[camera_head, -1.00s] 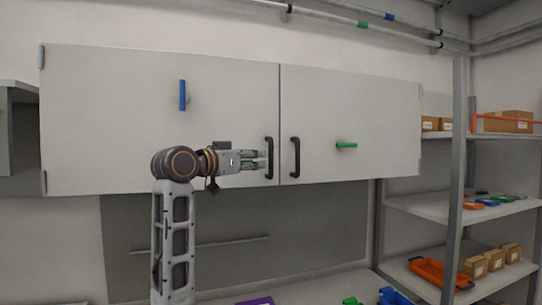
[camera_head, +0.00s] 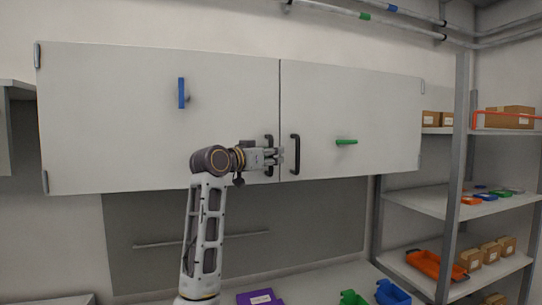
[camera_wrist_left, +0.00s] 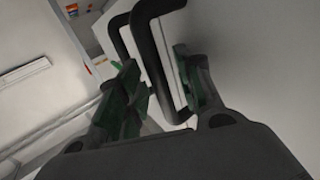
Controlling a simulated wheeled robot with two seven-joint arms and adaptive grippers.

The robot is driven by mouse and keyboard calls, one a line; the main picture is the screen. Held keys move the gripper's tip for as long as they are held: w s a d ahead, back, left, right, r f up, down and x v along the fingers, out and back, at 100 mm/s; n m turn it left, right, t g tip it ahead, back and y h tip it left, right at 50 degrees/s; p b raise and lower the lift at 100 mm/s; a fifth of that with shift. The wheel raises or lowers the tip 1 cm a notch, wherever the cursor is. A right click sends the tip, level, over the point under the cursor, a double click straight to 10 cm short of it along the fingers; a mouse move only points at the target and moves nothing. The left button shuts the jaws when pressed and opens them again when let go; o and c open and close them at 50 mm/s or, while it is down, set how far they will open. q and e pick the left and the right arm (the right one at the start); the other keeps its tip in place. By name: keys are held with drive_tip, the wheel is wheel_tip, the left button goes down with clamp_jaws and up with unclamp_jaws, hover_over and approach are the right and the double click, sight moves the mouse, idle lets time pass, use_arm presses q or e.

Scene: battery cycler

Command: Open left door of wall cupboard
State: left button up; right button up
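The wall cupboard's left door (camera_head: 110,110) is shut, its free edge meeting the right door (camera_head: 360,100) at a thin dark seam. The left door's black bar handle (camera_head: 268,141) is partly hidden behind my left gripper (camera_head: 277,157). In the left wrist view this handle (camera_wrist_left: 153,62) passes between the two fingers of the gripper (camera_wrist_left: 163,85). The fingers are apart, on either side of the bar, with gaps showing. The right door's black handle (camera_head: 295,154) is just right of the fingertips. My right gripper is not in view.
A blue handle-like piece (camera_head: 182,93) is on the left door and a green one (camera_head: 346,142) on the right door. Shelving (camera_head: 455,205) with boxes stands at the right. Purple (camera_head: 259,298), green and blue bins are on the surface below.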

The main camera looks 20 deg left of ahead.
use_arm(q)
clamp_jaws()
drive_tip(key=shift+s, duration=0.1)
idle(0.3)
